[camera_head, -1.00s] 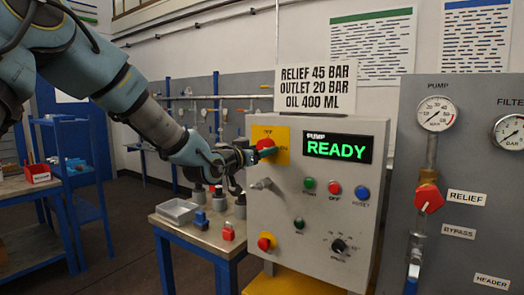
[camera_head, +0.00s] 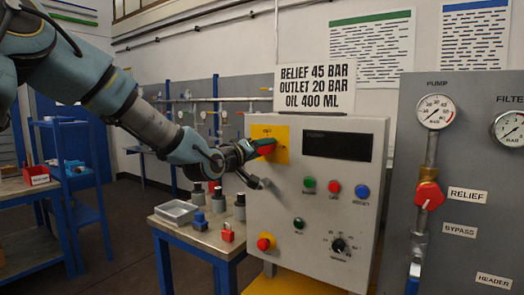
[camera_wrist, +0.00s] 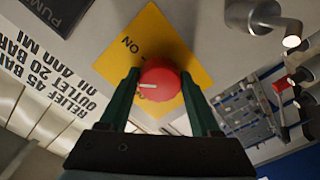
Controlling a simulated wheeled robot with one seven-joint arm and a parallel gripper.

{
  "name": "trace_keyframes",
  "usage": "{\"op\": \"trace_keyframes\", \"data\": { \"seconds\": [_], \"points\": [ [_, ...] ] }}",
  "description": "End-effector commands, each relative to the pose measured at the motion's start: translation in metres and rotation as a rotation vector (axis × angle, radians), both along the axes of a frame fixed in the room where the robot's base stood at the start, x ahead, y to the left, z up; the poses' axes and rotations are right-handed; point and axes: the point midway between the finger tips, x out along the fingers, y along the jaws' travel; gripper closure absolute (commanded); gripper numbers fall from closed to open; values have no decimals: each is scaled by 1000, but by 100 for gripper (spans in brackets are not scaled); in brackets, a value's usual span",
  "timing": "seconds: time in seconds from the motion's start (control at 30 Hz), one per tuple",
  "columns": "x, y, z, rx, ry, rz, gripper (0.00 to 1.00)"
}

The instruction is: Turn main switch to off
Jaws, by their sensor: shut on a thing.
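The main switch is a red rotary knob (camera_wrist: 160,84) on a yellow plate (camera_wrist: 155,36) marked "ON", at the upper left of the grey control cabinet. In the head view the red knob (camera_head: 266,147) shows partly, behind my gripper (camera_head: 257,149). In the wrist view my gripper (camera_wrist: 160,92) has its two green fingers on either side of the knob, shut on it. A pale pointer line lies on the knob's face. The PUMP display (camera_head: 337,145) on the cabinet is dark.
Below the plate a grey handle (camera_head: 257,182) sticks out of the cabinet. Push buttons, a red emergency button (camera_head: 266,242) and a selector dial (camera_head: 339,245) lie lower. A small table (camera_head: 200,236) with a tray and several parts stands to the left.

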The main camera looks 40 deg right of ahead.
Motion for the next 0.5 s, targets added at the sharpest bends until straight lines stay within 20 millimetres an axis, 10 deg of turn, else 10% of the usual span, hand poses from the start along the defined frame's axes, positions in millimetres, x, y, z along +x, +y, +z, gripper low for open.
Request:
{"op": "trace_keyframes", "data": {
  "seconds": [0.5],
  "points": [
    [0,0,0,-122,469,1,92]
  ]
}}
